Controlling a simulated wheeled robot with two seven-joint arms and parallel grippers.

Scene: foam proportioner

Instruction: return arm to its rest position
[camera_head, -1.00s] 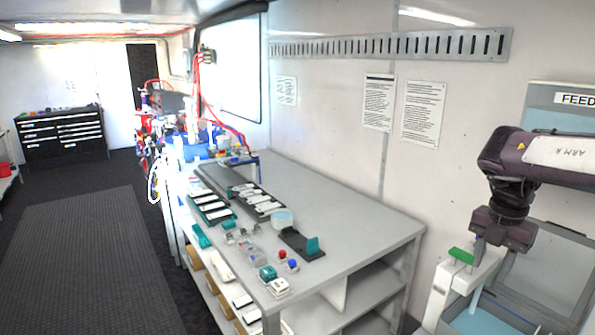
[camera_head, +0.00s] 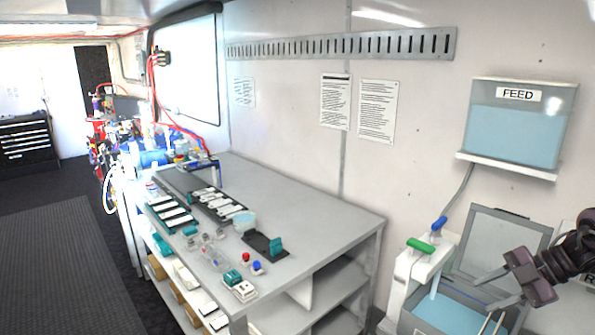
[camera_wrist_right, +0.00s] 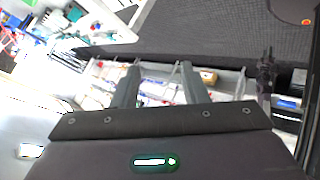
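My right arm (camera_head: 585,245) comes in at the right edge of the head view. Its dark right gripper (camera_head: 507,279) points left, above the open pale-blue bin area, to the right of the valve with green and blue handles. The two fingers are apart with nothing between them. The right wrist view also shows both fingers of the right gripper (camera_wrist_right: 160,82) spread and empty, with floor and blurred shelving beyond. My left gripper is in neither view.
The white proportioner body (camera_head: 415,265) carries a green handle (camera_head: 420,245) and a blue handle (camera_head: 439,223). A FEED tank (camera_head: 520,125) hangs on the wall above. The grey bench (camera_head: 320,205) stands to the left, with small items on it. Dark floor (camera_head: 60,240) lies clear at far left.

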